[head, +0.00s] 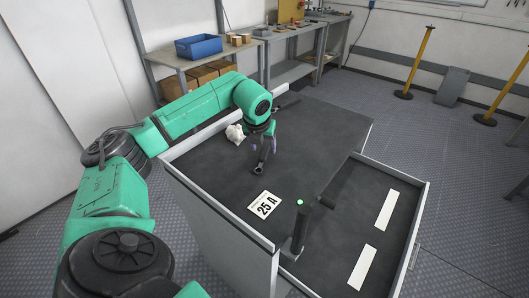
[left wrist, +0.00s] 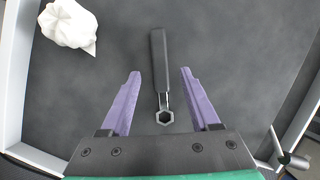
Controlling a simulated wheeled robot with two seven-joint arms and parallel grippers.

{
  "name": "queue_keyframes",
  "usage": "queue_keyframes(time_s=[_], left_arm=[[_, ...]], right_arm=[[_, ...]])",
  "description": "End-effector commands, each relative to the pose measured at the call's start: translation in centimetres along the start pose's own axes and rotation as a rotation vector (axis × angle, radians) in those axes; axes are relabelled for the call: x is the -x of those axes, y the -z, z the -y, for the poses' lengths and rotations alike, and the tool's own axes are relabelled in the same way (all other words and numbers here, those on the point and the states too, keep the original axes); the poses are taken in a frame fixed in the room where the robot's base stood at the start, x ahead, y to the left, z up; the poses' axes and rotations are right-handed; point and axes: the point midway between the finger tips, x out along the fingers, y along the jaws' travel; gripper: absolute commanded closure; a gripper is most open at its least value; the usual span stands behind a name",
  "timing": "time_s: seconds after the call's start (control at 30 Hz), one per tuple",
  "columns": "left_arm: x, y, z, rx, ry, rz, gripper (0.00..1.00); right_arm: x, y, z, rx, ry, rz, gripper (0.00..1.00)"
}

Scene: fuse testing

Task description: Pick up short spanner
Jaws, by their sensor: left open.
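A spanner (head: 259,169) with a dark handle and a ring-shaped metal end lies on the dark table top (head: 320,130). In the left wrist view the spanner (left wrist: 158,62) points away from me, its ring end nearest my gripper. My left gripper (head: 262,147) is open and pointed down over it. In the left wrist view the purple fingers of my left gripper (left wrist: 160,75) stand on either side of the spanner, apart from it. In the head view my gripper hides much of the spanner. My right gripper is not in view.
A crumpled white cloth (head: 235,134) lies left of the gripper, also in the left wrist view (left wrist: 68,24). A "25 A" card (head: 265,204) lies nearer me. A dark upright fixture (head: 303,230) stands right of it, beside a lower tray (head: 345,205) with white strips.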

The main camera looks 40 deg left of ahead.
Motion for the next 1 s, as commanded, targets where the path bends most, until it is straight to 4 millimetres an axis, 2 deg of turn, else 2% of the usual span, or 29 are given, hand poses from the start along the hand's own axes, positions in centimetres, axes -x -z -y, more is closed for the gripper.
queue_keyframes(time_s=[0.03,0.13,0.33,0.37,0.5,0.83,1.0], left_arm=[[-0.7,-0.1,0.0,0.000,-0.001,-0.004,0.38],[-2.1,-0.1,0.0,0.000,0.000,-0.002,0.38],[-2.4,-0.1,0.0,-0.001,0.000,0.000,0.38],[-2.4,-0.1,0.0,-0.001,0.000,0.000,0.45],[-2.4,-0.1,0.0,-0.001,0.000,0.000,0.99],[-2.3,-0.1,0.0,-0.001,0.001,0.001,1.00],[-1.0,-0.7,0.1,-0.001,0.002,0.003,1.00]], right_arm=[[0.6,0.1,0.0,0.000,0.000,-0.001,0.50],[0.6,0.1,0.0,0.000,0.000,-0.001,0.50],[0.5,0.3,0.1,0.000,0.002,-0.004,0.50],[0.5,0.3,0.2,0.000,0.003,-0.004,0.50],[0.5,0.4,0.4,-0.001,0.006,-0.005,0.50],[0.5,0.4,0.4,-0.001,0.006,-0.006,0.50],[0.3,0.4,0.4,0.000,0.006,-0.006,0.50]])
